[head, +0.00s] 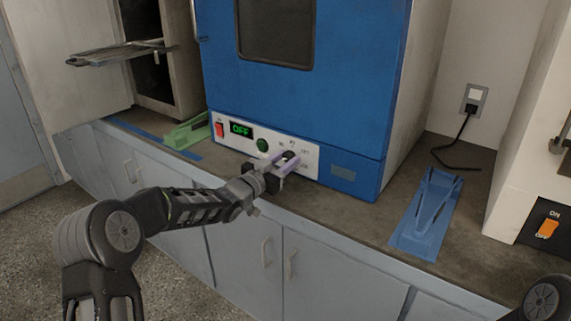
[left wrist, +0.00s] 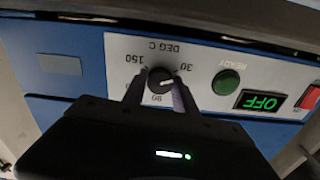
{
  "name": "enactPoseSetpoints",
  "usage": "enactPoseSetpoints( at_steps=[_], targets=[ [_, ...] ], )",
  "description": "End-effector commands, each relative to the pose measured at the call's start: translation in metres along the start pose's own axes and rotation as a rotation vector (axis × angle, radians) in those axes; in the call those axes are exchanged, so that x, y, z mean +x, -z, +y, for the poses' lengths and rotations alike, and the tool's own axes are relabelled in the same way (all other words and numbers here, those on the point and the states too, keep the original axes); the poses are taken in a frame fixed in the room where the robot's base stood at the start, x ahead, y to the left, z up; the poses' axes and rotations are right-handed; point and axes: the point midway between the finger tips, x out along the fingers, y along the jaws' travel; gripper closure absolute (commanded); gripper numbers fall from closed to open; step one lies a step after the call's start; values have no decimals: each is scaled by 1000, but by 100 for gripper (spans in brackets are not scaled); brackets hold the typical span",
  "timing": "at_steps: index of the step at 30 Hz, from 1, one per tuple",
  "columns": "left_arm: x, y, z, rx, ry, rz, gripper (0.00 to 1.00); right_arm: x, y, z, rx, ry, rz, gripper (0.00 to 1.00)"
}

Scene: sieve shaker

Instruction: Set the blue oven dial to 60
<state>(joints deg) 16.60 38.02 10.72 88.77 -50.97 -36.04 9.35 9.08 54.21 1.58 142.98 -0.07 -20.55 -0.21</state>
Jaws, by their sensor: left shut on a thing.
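The blue oven (head: 310,95) stands on the counter with a white control panel along its lower front. Its black dial (left wrist: 161,80) sits on that panel, with 30, 90 and 150 readable around it in the left wrist view, where the lettering is upside down. The dial's white pointer mark points right and slightly down in that picture, between 30 and 90. The 60 mark is hidden by a finger. My left gripper (head: 285,162) is shut on the dial, one finger on each side. My right gripper is out of view.
The oven display (head: 241,129) reads OFF, beside a red switch (head: 220,129) and a green lamp (head: 263,145). A blue stand (head: 428,215) lies right on the counter, a green one (head: 187,133) left. An open cabinet with a wire rack (head: 115,53) is at far left.

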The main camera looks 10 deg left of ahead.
Motion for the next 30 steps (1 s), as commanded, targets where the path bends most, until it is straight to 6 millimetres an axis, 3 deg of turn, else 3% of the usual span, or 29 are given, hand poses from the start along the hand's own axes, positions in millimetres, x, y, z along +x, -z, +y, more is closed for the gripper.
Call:
enactPoseSetpoints(
  at_steps=[15, 30],
  targets=[
    [0, -5, 1, 421, 1, 3, 100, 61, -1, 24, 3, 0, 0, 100],
    [0, -2, 1, 838, 0, 1, 100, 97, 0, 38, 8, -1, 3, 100]
  ],
)
